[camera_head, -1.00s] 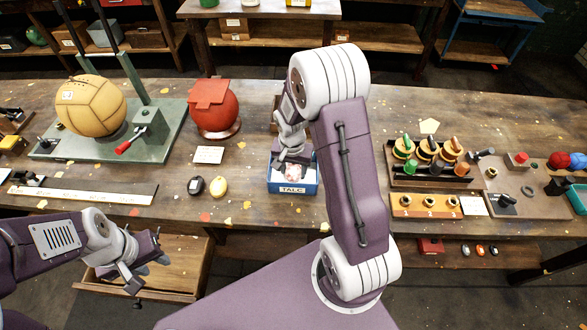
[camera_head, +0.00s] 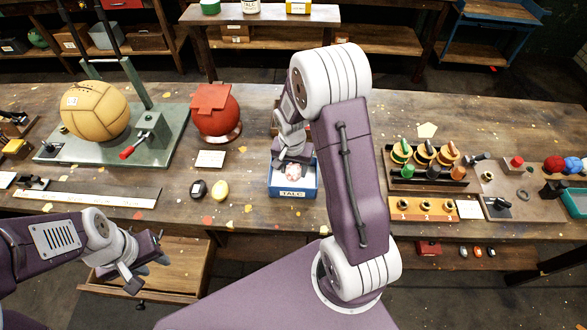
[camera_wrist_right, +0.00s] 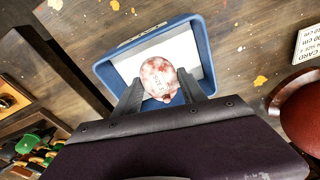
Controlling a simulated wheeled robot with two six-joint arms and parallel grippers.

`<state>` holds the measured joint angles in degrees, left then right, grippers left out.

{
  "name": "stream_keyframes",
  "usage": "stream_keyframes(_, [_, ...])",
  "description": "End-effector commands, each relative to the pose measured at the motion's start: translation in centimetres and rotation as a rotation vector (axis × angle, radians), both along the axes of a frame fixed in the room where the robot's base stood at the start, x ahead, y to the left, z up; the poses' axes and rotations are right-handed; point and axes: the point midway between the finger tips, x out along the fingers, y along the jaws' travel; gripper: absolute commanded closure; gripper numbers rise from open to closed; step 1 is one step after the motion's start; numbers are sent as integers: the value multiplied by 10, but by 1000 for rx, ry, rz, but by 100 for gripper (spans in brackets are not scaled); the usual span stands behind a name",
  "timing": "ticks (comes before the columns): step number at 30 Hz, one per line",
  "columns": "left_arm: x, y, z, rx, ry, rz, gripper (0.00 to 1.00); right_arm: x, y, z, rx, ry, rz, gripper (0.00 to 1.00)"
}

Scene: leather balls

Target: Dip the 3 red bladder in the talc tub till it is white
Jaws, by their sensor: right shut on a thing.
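The talc tub (camera_head: 293,192) is a blue open box labelled TALC on the workbench; its blue rim also shows in the right wrist view (camera_wrist_right: 203,50). My right gripper (camera_wrist_right: 163,88) is shut on a bladder (camera_wrist_right: 159,76), with one finger on each side of it. The bladder is blotchy, white with red patches, and has a small reddish neck. It is over or inside the tub's opening, and in the head view the bladder (camera_head: 292,170) shows below the fingers. Its exact height above the talc is unclear. My left gripper (camera_head: 150,260) is open and empty in front of the bench.
A red ball (camera_head: 222,120) on a stand and a tan leather ball (camera_head: 95,108) on a green fixture are to the left. A tool rack (camera_head: 428,173) is at right. A drawer (camera_head: 180,272) hangs open.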

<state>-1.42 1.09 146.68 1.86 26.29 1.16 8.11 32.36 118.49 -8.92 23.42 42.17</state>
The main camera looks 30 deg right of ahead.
Motion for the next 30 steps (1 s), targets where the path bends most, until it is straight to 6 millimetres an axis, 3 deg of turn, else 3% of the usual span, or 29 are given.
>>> stream_keyframes(19, [0,0,52,0,0,0,64,0,0,60,0,-1,0,93])
stream_keyframes(30, [0,0,53,0,0,0,64,0,0,62,0,0,0,93])
